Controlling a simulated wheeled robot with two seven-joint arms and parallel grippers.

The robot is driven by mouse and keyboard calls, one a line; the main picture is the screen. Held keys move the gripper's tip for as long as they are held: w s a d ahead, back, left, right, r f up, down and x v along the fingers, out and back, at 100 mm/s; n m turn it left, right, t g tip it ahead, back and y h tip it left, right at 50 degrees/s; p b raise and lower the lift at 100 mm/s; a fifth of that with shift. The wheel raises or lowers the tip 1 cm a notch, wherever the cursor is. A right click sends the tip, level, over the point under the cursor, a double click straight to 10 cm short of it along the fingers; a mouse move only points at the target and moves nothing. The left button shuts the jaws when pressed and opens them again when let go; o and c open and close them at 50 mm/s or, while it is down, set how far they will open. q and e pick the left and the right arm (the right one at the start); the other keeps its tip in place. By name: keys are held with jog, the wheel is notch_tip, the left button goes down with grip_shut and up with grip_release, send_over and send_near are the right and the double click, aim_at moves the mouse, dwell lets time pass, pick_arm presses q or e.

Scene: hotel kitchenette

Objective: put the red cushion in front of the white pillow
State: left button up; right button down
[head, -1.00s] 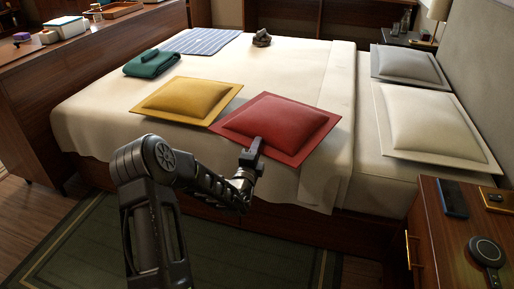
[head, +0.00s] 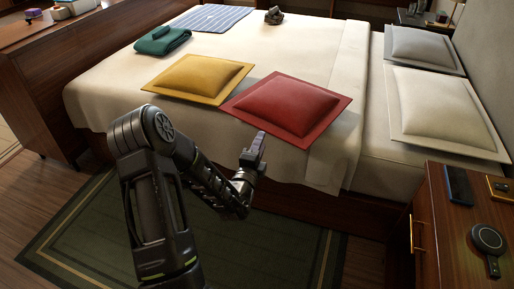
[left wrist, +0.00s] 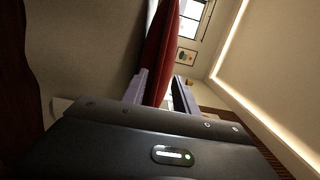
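The red cushion (head: 287,104) lies flat near the bed's near edge, right of the yellow cushion. The white pillow (head: 440,105) lies at the head of the bed on the right, apart from the red cushion. My left gripper (head: 262,139) is at the red cushion's near edge. In the left wrist view the red cushion (left wrist: 161,48) shows edge-on between the fingertips of my left gripper (left wrist: 160,88), which are apart with a gap on the right side. My right gripper is not in view.
A yellow cushion (head: 198,77) lies left of the red one. A grey pillow (head: 425,48) lies behind the white pillow. A green folded cloth (head: 162,41) and a striped cloth (head: 213,18) lie farther back. A nightstand (head: 450,215) with a phone and charger stands front right.

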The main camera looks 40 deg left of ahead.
pick_arm(q)
jog(key=b+v, duration=0.1)
jog(key=v, duration=0.2)
jog(key=shift+s+b, duration=0.15)
jog(key=shift+b, duration=0.25)
jog(key=shift+d, duration=0.15)
dwell(0.3)
